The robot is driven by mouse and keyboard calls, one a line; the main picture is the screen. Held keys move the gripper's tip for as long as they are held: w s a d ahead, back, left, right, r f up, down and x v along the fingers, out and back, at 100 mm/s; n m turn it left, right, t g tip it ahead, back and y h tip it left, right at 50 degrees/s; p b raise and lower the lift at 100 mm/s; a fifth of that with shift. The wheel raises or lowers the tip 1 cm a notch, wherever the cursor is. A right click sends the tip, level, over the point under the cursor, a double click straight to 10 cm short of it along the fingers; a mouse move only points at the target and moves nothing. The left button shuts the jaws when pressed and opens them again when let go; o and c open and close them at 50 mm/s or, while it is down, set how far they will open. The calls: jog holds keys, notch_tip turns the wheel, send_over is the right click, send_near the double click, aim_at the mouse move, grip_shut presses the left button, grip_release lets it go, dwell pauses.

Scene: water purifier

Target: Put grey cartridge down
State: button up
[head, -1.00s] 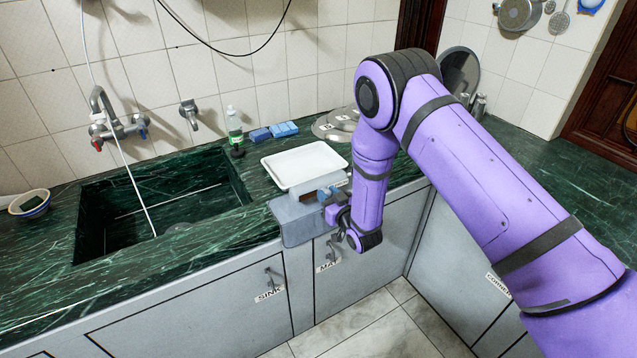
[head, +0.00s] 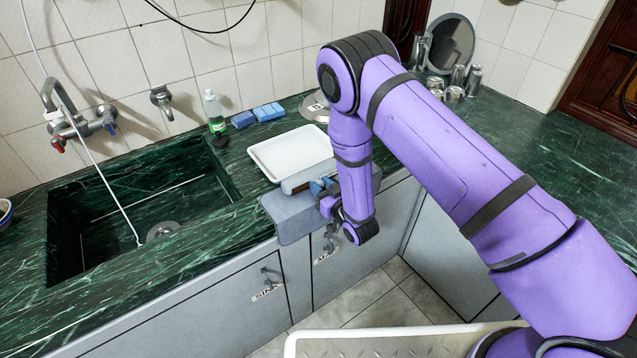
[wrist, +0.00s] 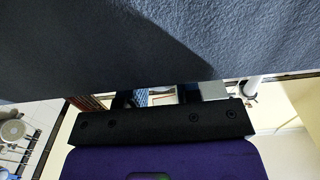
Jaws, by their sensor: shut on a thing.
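My gripper (head: 325,188) is at the front edge of the counter, shut on the grey cartridge (head: 303,177). The cartridge is a grey cylinder lying roughly level, just in front of the white tray (head: 262,163) and above the blue-grey mat (head: 290,222). The mat hangs over the counter edge. I cannot tell whether the cartridge touches the mat or the tray. My fingers hide part of the cartridge.
The sink (head: 140,215) with its tap (head: 75,120) lies left of the tray. A bottle (head: 215,115) and blue sponges (head: 257,115) stand behind the tray. Metal cups (head: 458,85) are at the back right. The counter right of my arm (head: 530,125) is mostly clear.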

jog(key=o, duration=0.9)
jog(key=shift+f, duration=0.1)
jog(key=shift+o, duration=0.2)
jog(key=shift+s+d, duration=0.1)
jog(key=shift+s, duration=0.1)
jog(key=v, duration=1.1)
jog(key=shift+s+d, duration=0.15)
jog(key=shift+d, duration=0.05)
